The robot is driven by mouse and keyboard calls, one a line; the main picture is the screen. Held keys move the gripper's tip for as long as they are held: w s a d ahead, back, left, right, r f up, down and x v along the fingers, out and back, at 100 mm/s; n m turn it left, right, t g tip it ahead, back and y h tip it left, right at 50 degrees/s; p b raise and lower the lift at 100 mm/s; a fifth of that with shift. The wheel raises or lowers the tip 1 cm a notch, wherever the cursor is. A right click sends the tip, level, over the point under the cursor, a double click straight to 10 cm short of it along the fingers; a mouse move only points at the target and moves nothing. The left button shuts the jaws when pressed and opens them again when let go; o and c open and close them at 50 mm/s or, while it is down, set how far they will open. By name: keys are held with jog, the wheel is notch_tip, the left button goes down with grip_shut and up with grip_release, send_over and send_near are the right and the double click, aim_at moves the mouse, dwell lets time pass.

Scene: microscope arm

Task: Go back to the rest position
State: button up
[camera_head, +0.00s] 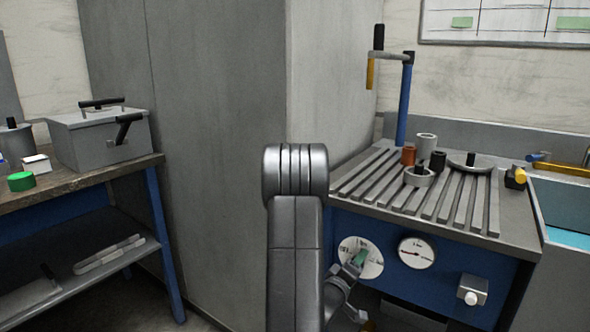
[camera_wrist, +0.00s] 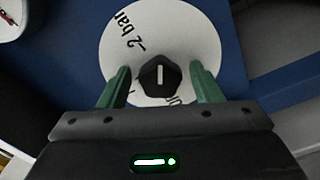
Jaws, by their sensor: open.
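My gripper (camera_wrist: 158,84) is open, with its two green fingers on either side of a black knob (camera_wrist: 158,75) in the wrist view. I cannot tell whether the fingers touch the knob. The knob sits in the middle of a white round dial (camera_wrist: 190,35) with black lettering, part of which reads "2 bar". In the head view the white dial (camera_head: 348,247) is on the blue front of the slatted bench, and my gripper (camera_head: 358,258) is in front of it and hides much of it. My grey arm stands in the middle foreground.
A round gauge (camera_head: 417,253) and a grey box with a white button (camera_head: 472,290) are on the same front. The slatted bench top (camera_head: 370,210) bears several cylindrical parts and a blue post (camera_head: 404,100). A sink (camera_head: 565,205) is at the right, a workbench (camera_head: 80,185) at the left.

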jog(key=m+b, duration=0.1)
jog(key=m, duration=0.3)
jog(key=shift+f, duration=0.1)
jog(key=m, duration=0.3)
jog(key=shift+m, duration=0.3)
jog(key=m, duration=0.6)
jog(key=shift+m, duration=0.3)
